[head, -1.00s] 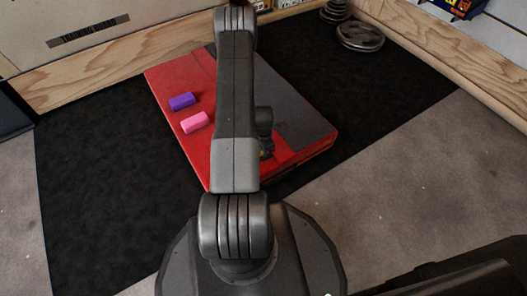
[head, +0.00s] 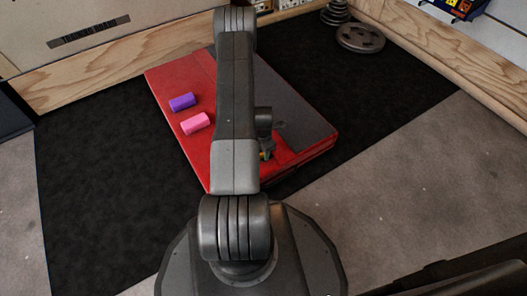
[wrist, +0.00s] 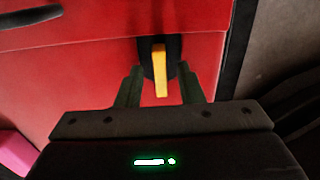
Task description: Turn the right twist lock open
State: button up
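A red case with a dark grey panel (head: 300,125) lies on the black mat. Its twist lock, a yellow upright tab on a dark round base (wrist: 160,72), sits on the red front part. In the wrist view, my gripper (wrist: 159,78) is open, with one dark fingertip on each side of the yellow tab and a visible gap on both sides. The tab points roughly along my fingers. No other lock is visible.
A purple block (head: 182,102) and a pink block (head: 195,123) lie on the left of the case. Weight plates (head: 360,37) lie at the back right. Wooden-edged walls bound the back. The mat is clear left and right of the case.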

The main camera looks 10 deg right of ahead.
jog(key=shift+r, duration=0.1)
notch_tip(320, 180, up, 14)
jog(key=p, duration=0.5)
jog(key=shift+f, duration=0.25)
notch_tip(320, 180, down, 14)
jog(key=b, duration=0.5)
jog(key=shift+d+r, duration=0.1)
jog(key=shift+r, duration=0.05)
jog(key=shift+r, duration=0.1)
